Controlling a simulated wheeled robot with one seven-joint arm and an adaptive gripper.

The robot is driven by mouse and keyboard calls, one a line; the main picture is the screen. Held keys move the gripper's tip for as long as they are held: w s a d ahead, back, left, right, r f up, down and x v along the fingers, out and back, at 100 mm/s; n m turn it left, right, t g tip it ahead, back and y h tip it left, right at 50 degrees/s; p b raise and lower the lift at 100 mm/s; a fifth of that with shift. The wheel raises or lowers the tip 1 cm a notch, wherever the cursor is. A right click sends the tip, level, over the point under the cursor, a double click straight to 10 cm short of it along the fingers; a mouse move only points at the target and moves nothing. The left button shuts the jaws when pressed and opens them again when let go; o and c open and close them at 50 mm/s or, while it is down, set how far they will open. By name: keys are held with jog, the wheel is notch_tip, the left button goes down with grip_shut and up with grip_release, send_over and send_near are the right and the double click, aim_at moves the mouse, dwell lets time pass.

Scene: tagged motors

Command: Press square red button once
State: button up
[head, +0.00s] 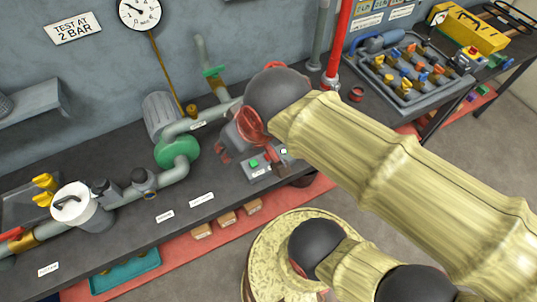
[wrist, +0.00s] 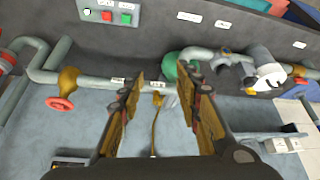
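The square red button (wrist: 106,16) sits on a grey control box (wrist: 137,14) at the upper left of the wrist view. A square green button (wrist: 126,18) is beside it, and a small round white part (wrist: 87,12) is on its other side. In the head view the grey control box (head: 259,172) stands on the bench with its green button (head: 254,163) showing; my arm partly covers the box, and I cannot clearly make out the red button there. My gripper (wrist: 163,75) is open and empty in the wrist view, apart from the box and the buttons.
A grey pipe with a green flange (head: 177,152) runs along the bench left of the box. A red handwheel (wrist: 60,103) on a brass valve shows in the wrist view. A white-lidded canister (head: 82,207) stands at left. The bench front has label plates (head: 201,200).

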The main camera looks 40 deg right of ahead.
grip_shut()
dwell(1.5)
